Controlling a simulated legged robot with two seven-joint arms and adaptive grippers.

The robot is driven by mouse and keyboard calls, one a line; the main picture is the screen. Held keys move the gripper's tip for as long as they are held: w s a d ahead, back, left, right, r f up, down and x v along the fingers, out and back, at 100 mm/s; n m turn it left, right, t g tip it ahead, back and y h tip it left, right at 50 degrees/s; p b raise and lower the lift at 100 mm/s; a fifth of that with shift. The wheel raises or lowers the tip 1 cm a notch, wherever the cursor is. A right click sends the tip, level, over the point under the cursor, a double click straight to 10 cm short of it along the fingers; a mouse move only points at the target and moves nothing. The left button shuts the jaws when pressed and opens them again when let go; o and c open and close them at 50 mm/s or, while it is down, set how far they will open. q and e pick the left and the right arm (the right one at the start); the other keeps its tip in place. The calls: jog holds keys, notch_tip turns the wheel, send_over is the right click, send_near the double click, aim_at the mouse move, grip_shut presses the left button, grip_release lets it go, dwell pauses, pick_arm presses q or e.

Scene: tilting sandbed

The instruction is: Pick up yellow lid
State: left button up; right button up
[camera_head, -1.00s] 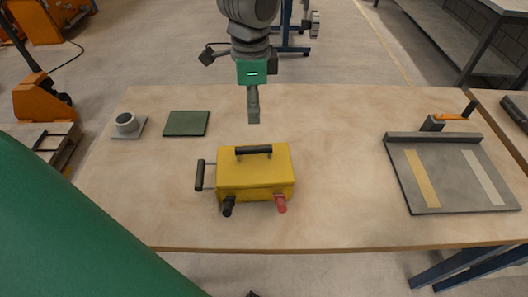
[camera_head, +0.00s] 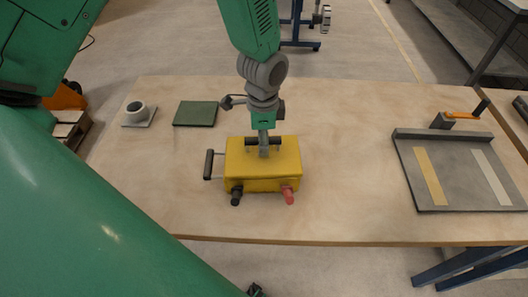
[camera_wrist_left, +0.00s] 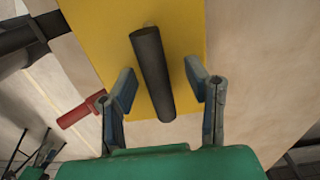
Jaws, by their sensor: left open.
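The yellow lid (camera_head: 277,160) tops a yellow box on the wooden table, with a black bar handle (camera_head: 249,141) on top. The box has a black handle on its left side and a black and a red knob in front. My left gripper (camera_head: 264,151) is over the lid at the handle. In the left wrist view the open fingers (camera_wrist_left: 163,92) stand on either side of the black handle (camera_wrist_left: 152,75), with gaps between, above the yellow surface (camera_wrist_left: 188,22). My right gripper does not show.
A green square plate (camera_head: 195,114) and a grey cup on a small plate (camera_head: 137,114) lie at the back left. A grey tray-like board (camera_head: 457,170) with an orange clamp (camera_head: 462,115) lies at the right. The table between box and board is clear.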

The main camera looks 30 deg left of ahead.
pick_arm(q)
jog(key=shift+s, duration=0.1)
grip_shut()
jog(key=shift+r, duration=0.1)
